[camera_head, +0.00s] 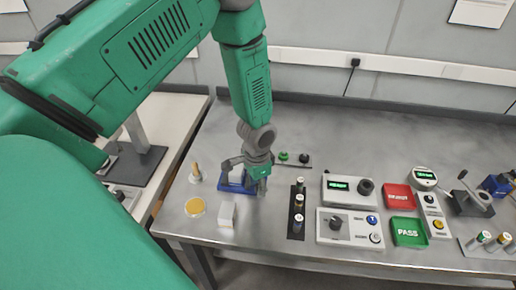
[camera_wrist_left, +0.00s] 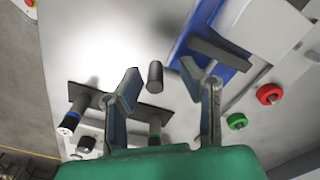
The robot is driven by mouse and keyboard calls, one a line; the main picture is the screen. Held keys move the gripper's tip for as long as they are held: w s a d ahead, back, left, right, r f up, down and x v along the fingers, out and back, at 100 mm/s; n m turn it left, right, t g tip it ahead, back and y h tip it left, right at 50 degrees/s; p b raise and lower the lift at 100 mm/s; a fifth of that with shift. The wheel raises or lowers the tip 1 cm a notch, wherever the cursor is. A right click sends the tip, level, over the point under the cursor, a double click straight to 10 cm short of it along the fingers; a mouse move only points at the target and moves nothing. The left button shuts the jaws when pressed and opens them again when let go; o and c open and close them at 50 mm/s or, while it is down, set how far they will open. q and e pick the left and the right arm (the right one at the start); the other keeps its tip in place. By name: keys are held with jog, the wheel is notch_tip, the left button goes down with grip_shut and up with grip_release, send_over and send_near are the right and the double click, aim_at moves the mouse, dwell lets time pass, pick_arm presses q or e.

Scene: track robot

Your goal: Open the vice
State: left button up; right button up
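The vice (camera_head: 236,185) has a blue base and stands on the metal bench, partly hidden by my left gripper. The blue body (camera_wrist_left: 205,52) shows at the upper right in the left wrist view, with a grey bar (camera_wrist_left: 217,50) across it. A short dark cylinder (camera_wrist_left: 155,76), seemingly the vice's handle end, stands between my left fingertips, apart from both. My left gripper (camera_head: 261,180) is open and low beside the vice; its spread fingers (camera_wrist_left: 160,82) show in the left wrist view. My right gripper is not in view.
A black rack (camera_head: 296,212) with several cylinders stands just right of the gripper. A white block (camera_head: 227,213) and a yellow disc (camera_head: 194,207) lie nearer the front. A display box (camera_head: 348,188), red tray (camera_head: 398,197) and green tray (camera_head: 408,232) stand further right.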

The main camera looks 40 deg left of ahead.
pick_arm(q)
notch_tip(320, 180, up, 12)
dwell(0.5)
jog(key=shift+f, duration=0.1)
